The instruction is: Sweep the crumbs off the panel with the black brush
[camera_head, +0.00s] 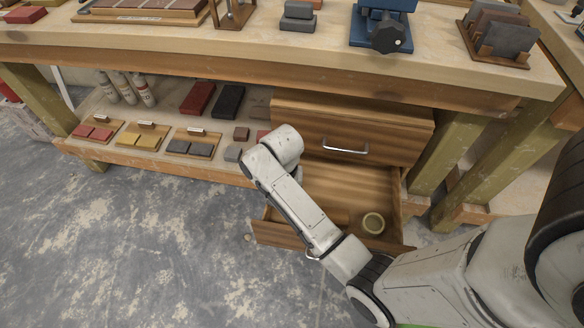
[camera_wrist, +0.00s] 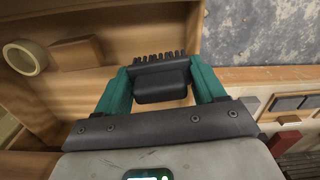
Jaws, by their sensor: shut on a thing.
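In the wrist view my gripper (camera_wrist: 161,70) has green fingers shut on the black brush (camera_wrist: 162,86). The brush's bristles point away from the palm. It shows over the open lower drawer (camera_wrist: 130,22); I cannot tell whether it touches the wood. In the head view my arm hides the gripper and the brush in front of the open drawer (camera_head: 285,234). I cannot pick out the crumbs or say for sure which surface is the panel.
A tape roll (camera_head: 373,223) lies in the drawer, with a brown block (camera_wrist: 76,53) beside it in the wrist view. A closed upper drawer (camera_head: 390,135) is above. The lower shelf (camera_head: 90,150) holds bottles and sample blocks. A blue clamp (camera_head: 375,25) stands on the benchtop.

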